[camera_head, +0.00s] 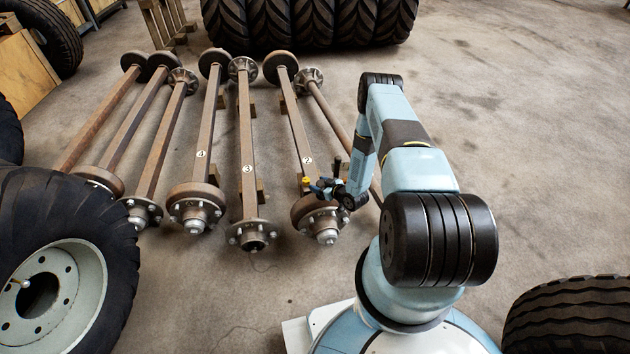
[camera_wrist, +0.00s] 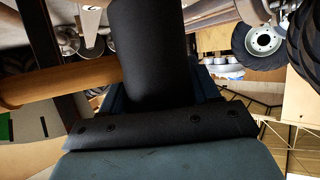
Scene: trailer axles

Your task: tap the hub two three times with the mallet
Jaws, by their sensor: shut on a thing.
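My gripper (camera_head: 328,188) is just above and behind this hub, shut on the mallet. The mallet is small in the head view; a dark upright part and a small yellow end show by the jaws. In the wrist view a thick black cylinder (camera_wrist: 150,50), seemingly part of the mallet, stands between the jaws. I cannot tell whether the mallet touches the hub.
Axle 3 (camera_head: 247,150) and axle 4 (camera_head: 206,135) lie to the left, with more axles beyond. A large tyre (camera_head: 90,235) stands at the front left and another (camera_head: 570,320) at the front right. Several tyres (camera_head: 310,22) line the back.

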